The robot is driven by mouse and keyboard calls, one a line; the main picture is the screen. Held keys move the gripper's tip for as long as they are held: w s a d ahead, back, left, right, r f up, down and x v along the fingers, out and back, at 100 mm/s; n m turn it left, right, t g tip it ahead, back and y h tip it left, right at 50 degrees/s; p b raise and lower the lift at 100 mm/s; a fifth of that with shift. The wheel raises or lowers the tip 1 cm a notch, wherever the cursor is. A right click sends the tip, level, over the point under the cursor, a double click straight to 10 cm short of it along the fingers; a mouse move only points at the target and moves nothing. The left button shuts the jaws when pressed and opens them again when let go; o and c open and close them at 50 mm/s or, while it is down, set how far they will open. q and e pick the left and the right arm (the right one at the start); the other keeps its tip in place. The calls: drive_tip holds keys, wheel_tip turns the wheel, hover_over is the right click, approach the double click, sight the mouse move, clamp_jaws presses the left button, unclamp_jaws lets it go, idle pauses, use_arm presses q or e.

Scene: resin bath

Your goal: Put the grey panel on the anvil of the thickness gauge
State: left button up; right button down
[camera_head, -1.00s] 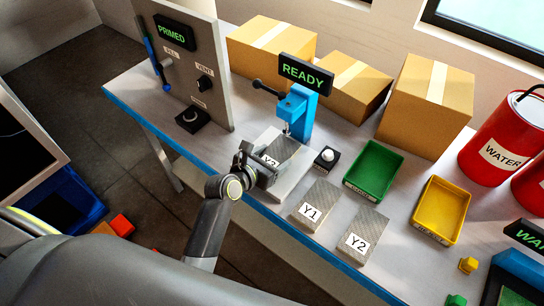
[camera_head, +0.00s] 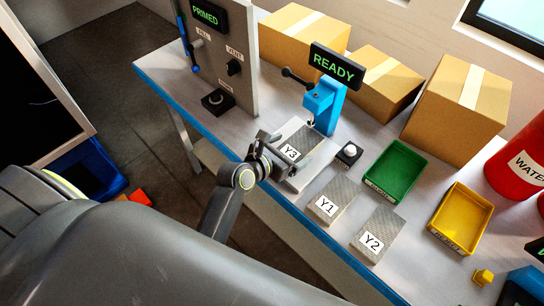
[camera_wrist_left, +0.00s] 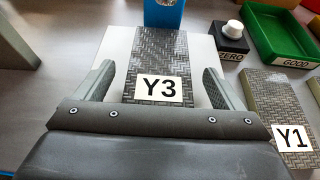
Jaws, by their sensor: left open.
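The grey woven panel labelled Y3 (camera_head: 302,136) lies flat on the pale base plate (camera_head: 296,184) of the blue thickness gauge (camera_head: 328,104). Its far end reaches under the gauge's spindle; whether the spindle touches it I cannot tell. My left gripper (camera_head: 289,151) is open at the panel's near end. In the left wrist view the panel (camera_wrist_left: 160,62) lies between the two spread fingers (camera_wrist_left: 158,80), with a gap on each side. The fingers are apart from it. The gauge's display (camera_head: 336,67) reads READY. My right gripper is not in view.
Panels Y1 (camera_head: 331,199) and Y2 (camera_head: 377,234) lie to the right. The ZERO button (camera_head: 349,153), green GOOD tray (camera_head: 395,172) and yellow tray (camera_head: 461,218) stand beyond. The PRIMED panel board (camera_head: 244,70) rises at left, cardboard boxes (camera_head: 457,105) behind.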

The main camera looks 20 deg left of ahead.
use_arm(q)
drive_tip(key=v, duration=1)
